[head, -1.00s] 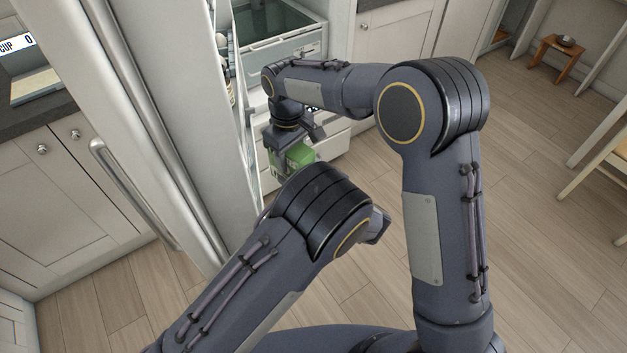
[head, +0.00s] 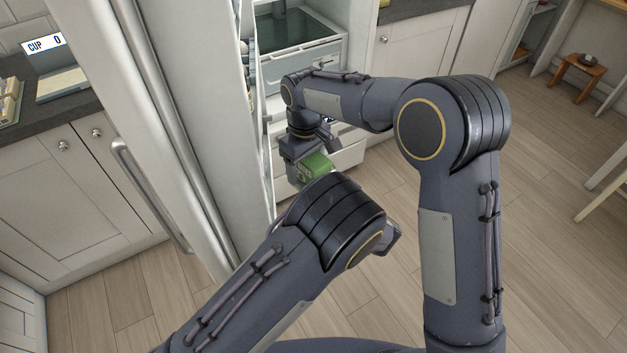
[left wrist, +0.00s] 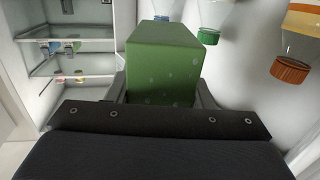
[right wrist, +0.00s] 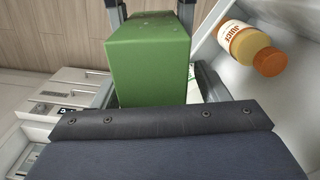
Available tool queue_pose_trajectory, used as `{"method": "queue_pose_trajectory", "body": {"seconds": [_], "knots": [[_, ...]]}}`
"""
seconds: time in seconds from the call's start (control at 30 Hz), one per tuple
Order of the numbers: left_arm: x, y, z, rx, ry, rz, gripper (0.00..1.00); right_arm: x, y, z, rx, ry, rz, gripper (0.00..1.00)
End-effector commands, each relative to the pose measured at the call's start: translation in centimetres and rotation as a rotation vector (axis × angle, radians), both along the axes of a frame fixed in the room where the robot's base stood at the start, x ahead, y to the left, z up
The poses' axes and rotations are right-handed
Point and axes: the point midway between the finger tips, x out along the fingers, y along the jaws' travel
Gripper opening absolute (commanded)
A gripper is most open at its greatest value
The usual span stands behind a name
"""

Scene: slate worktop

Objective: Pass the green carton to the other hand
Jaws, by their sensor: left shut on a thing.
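The green carton (head: 315,167) is by the open fridge in the head view, partly hidden by my arms. In the left wrist view the carton (left wrist: 163,65) sits between the fingers of my left gripper (left wrist: 163,92), which is shut on it. My left gripper is hidden behind my left forearm in the head view. My right gripper (right wrist: 155,88) has its fingers on either side of the carton (right wrist: 150,65), with gaps showing beside it, so it looks open. Grey fingers beyond the carton's far end in the right wrist view seem to be my left gripper's.
The fridge door (head: 205,120) stands just left of the carton. Bottles hang close by in the wrist views, such as a juice bottle (right wrist: 243,40) and an orange-capped one (left wrist: 290,68). An open drawer (head: 298,45) is behind. The floor (head: 540,190) at right is clear.

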Motion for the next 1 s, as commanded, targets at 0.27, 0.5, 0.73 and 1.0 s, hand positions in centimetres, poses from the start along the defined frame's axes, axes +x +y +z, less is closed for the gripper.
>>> {"method": "queue_pose_trajectory", "body": {"seconds": [0.27,0.5,0.73,1.0], "knots": [[0.0,0.1,0.1,0.001,-0.002,0.002,0.15,0.0,-0.1,0.0,-0.002,-0.001,-0.002,0.73],[0.0,0.1,0.1,0.001,-0.001,0.003,0.15,0.1,-0.1,2.4,0.000,-0.005,-0.002,0.73],[0.0,0.1,0.1,0.001,-0.001,0.003,0.15,0.2,0.0,7.3,0.001,-0.006,-0.002,0.73],[0.0,0.1,0.1,0.001,-0.001,0.003,0.15,0.1,-0.1,11.3,0.001,-0.002,-0.001,0.73]]}}
